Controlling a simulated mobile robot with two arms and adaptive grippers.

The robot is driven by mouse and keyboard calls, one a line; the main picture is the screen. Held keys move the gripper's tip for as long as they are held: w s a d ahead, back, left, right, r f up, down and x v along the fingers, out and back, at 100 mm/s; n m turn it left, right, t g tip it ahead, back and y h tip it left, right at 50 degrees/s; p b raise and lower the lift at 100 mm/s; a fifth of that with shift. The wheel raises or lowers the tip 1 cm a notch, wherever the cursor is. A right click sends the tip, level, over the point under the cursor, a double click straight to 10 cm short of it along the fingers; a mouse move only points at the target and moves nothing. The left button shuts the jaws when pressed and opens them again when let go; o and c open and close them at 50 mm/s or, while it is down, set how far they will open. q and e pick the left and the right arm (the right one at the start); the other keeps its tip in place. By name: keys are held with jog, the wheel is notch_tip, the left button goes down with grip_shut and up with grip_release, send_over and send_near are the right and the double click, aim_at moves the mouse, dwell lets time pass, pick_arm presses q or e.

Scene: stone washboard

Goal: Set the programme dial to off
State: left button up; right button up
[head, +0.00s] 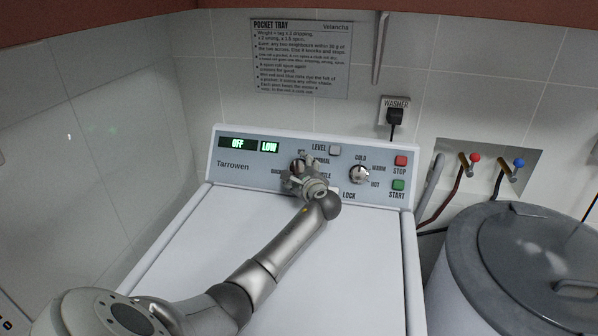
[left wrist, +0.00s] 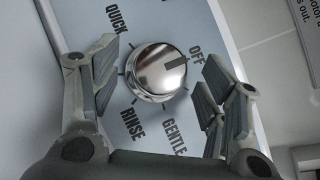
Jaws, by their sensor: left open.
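The programme dial (left wrist: 157,72) is a round chrome knob on the pale panel of the washer (head: 230,151). Its dark pointer mark faces the word OFF; QUICK, RINSE and GENTLE stand around it. The panel display (head: 238,144) reads OFF, with LOW beside it. My left gripper (head: 302,170) is at the panel and hides most of the dial in the head view. In the left wrist view its open fingers (left wrist: 160,80) stand on either side of the knob, with visible gaps. My right gripper is not in view.
To the right on the panel are a second knob (head: 359,174), a red STOP button (head: 400,160) and a green START button (head: 398,185). A small grey button (head: 335,150) sits by LEVEL. A lidded grey tub (head: 530,250) stands right of the washer. The white top is clear except for my arm.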

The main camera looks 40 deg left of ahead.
pick_arm(q)
jog(key=shift+v, duration=3.75)
